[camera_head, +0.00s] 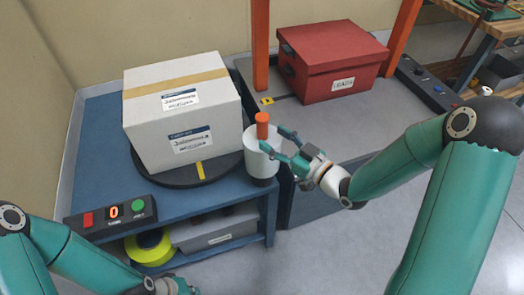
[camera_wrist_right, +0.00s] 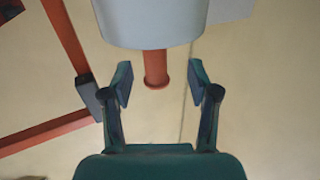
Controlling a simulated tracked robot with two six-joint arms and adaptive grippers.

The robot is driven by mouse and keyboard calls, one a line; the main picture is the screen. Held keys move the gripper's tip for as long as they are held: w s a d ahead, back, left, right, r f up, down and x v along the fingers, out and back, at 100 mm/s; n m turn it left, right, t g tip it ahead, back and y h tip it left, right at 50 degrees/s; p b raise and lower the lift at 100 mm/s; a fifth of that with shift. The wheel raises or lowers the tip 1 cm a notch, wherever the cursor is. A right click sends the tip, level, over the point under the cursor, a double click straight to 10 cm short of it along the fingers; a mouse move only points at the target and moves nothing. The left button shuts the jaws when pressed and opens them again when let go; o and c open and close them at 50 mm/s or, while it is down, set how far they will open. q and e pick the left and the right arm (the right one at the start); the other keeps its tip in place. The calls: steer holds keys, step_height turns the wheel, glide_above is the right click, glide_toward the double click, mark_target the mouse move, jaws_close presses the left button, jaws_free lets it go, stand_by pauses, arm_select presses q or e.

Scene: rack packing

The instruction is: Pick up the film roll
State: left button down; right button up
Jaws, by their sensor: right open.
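The film roll (camera_head: 258,165) is a white cylinder with an orange core end on top, upright at the right corner of the blue bench. Its lower end is dark. My right gripper (camera_head: 275,141) is open beside the top of the roll. In the right wrist view, the white roll (camera_wrist_right: 150,22) fills the top, and its orange core (camera_wrist_right: 155,68) is between the open fingers (camera_wrist_right: 160,77), with a gap on each side. My left gripper (camera_head: 172,286) shows only partly at the bottom edge; its fingers are unclear.
A white labelled carton (camera_head: 205,110) stands on a dark round turntable (camera_head: 180,180) left of the roll. A button panel (camera_head: 112,216) is at the front left. A yellow tape roll (camera_head: 148,248) and a grey bin (camera_head: 218,232) are below. A red lidded box (camera_head: 335,60) stands behind.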

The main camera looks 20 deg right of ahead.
mark_target(267, 130)
steer(key=shift+d+p+x, duration=0.1)
steer(key=shift+p+x, duration=0.25)
steer(key=shift+x, duration=1)
steer(key=shift+d+p+x, duration=0.15)
steer(key=shift+p+x, duration=0.15)
steer(key=shift+x, duration=1)
steer(key=shift+w, duration=0.15)
steer(key=shift+c, duration=0.3)
jaws_close()
steer(key=shift+r, duration=0.15)
